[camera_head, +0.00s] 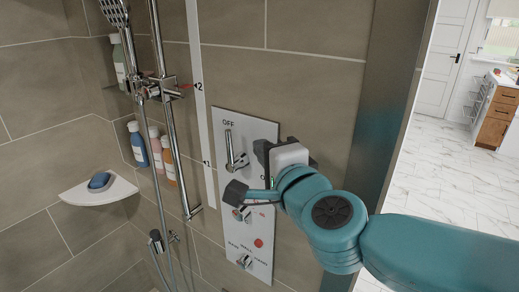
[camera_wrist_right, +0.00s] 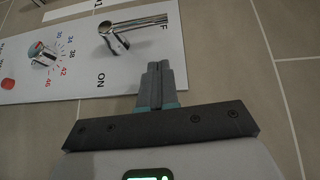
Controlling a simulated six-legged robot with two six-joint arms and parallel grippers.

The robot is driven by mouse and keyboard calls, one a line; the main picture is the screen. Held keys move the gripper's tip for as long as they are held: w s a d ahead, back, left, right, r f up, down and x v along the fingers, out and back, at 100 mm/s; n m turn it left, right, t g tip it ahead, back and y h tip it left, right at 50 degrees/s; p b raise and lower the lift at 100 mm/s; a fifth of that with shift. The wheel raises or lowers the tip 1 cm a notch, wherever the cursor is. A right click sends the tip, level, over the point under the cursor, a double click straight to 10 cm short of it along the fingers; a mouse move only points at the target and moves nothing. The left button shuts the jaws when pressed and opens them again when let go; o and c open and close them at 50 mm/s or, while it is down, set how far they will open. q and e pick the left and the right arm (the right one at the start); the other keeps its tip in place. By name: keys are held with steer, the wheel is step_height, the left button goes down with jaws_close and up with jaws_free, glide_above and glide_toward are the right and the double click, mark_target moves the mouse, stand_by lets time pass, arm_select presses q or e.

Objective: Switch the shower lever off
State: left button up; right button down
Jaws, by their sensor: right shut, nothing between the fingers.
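The shower lever (camera_head: 230,146) is a chrome handle on the upper part of a pale wall panel (camera_head: 263,218). It points upward, its tip just below the OFF label; the ON label is to the right of its base. The lever also shows in the wrist view (camera_wrist_right: 140,27), lying along the panel toward the partly visible OFF lettering. My right gripper (camera_wrist_right: 158,74) is shut and empty, its fingers beside the lever and apart from it in that view. My left gripper is not in view.
A temperature knob (camera_wrist_right: 42,55) and a lower knob (camera_head: 245,261) are on the same panel. A shower rail (camera_head: 170,130) with hose stands left of it. Bottles (camera_head: 138,145) and a corner shelf (camera_head: 98,193) are further left. A wall edge (camera_head: 385,95) is at right.

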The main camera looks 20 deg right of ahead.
steer(key=s, duration=0.8)
steer(key=shift+s+d+r+p, duration=0.15)
steer(key=shift+s+d+p, duration=0.15)
